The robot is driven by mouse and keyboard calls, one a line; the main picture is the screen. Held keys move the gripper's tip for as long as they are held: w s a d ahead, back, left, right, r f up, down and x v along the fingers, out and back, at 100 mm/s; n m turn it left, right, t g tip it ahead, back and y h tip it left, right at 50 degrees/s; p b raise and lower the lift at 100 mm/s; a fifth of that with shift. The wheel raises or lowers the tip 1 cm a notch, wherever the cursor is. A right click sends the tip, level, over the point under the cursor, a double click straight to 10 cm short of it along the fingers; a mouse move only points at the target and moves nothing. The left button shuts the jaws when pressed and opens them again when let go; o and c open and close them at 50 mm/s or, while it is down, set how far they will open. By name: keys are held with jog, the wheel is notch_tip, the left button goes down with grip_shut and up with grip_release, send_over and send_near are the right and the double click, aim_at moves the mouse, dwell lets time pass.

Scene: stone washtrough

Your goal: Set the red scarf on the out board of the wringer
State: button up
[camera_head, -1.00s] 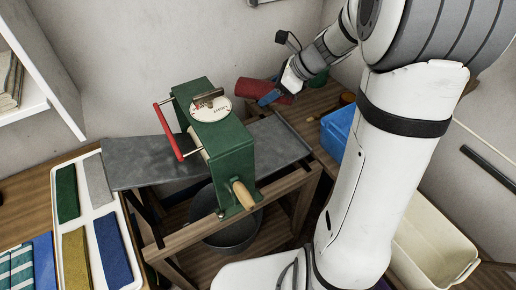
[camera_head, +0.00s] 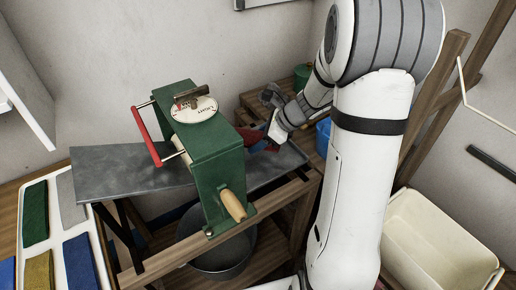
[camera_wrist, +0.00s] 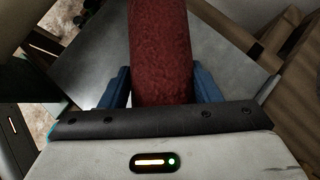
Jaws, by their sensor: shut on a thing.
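The red scarf (camera_wrist: 160,45) is a thick, rough-textured roll between the two blue fingers of my gripper (camera_wrist: 162,84) in the wrist view. My gripper is shut on it. In the head view the scarf (camera_head: 247,136) shows just right of the green wringer (camera_head: 215,165), low over the grey board on the wringer's right side (camera_head: 285,168). I cannot tell whether the scarf touches this board. My gripper (camera_head: 268,146) is at the scarf's right end. The wringer's housing hides part of the scarf. Another grey board (camera_head: 120,172) extends left of the wringer.
A dark tub (camera_head: 222,262) stands below. A white tray (camera_head: 58,225) with several folded cloths is at left. A cream bin (camera_head: 440,240) and blue container (camera_head: 323,135) are at right.

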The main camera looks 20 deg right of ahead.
jog(key=shift+f, duration=1.55)
jog(key=shift+f+b, duration=0.1)
jog(key=shift+b, duration=0.2)
jog(key=shift+f, duration=0.15)
jog(key=o, duration=1.1)
